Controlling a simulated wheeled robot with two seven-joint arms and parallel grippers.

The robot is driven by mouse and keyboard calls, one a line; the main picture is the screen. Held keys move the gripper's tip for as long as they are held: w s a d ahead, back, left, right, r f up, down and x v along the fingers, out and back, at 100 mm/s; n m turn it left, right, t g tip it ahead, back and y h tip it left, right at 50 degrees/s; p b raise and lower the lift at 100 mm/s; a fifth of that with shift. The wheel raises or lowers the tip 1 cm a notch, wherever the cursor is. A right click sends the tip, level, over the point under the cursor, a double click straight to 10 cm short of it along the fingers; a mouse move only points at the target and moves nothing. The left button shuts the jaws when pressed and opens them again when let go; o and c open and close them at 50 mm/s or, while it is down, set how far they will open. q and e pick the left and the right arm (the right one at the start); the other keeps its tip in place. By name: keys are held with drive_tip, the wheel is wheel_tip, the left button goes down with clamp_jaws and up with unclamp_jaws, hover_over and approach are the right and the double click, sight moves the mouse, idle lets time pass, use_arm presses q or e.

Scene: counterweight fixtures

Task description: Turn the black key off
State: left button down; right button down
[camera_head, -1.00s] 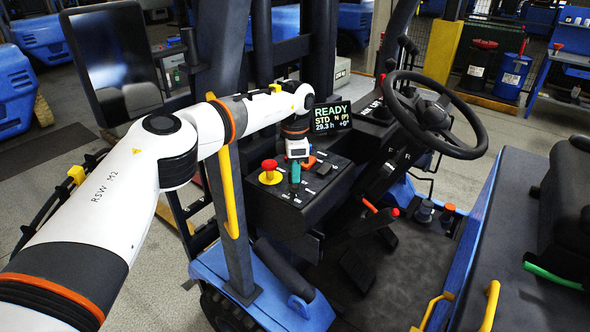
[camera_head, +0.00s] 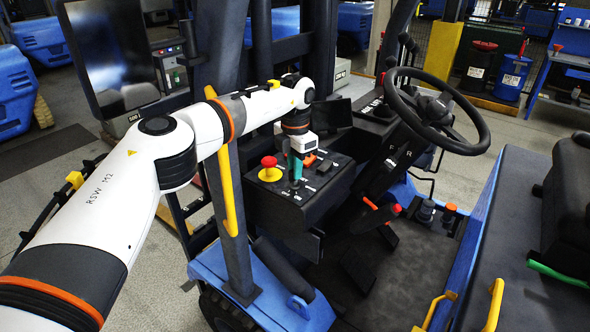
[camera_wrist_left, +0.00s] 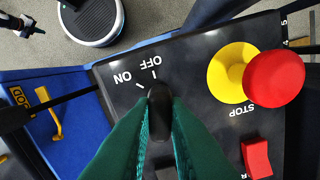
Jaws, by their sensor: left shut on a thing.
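The black key (camera_wrist_left: 158,98) sits on the dark control panel (camera_head: 262,204), by the white ON and OFF marks in the left wrist view. Its visible end points up toward the OFF mark (camera_wrist_left: 150,63), not the ON mark (camera_wrist_left: 122,77). My left gripper (camera_head: 295,178) reaches down onto the panel. In the left wrist view its green fingers (camera_wrist_left: 160,125) are shut on the key, one on each side. In the head view the fingers hide the key. The display (camera_head: 331,115) behind the panel is dark. My right gripper is not in view.
A red stop button on a yellow base (camera_head: 269,168) stands close beside the gripper. A red rocker switch (camera_wrist_left: 257,158) is also near it. The steering wheel (camera_head: 437,112) is to the right, and a yellow grab bar (camera_head: 229,195) to the left.

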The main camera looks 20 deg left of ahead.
use_arm(q)
drive_tip(key=shift+w+r+n+b, duration=0.15)
drive_tip(key=shift+n+b, duration=0.15)
drive_tip(key=shift+n, duration=1.3)
drive_tip(key=c, duration=1.4)
unclamp_jaws()
drive_tip(key=shift+c, duration=0.2)
wheel_tip(320, 180, up, 5)
drive_tip(key=shift+f+b, duration=0.15)
drive_tip(key=shift+b, duration=1.05)
wheel_tip(320, 180, up, 7)
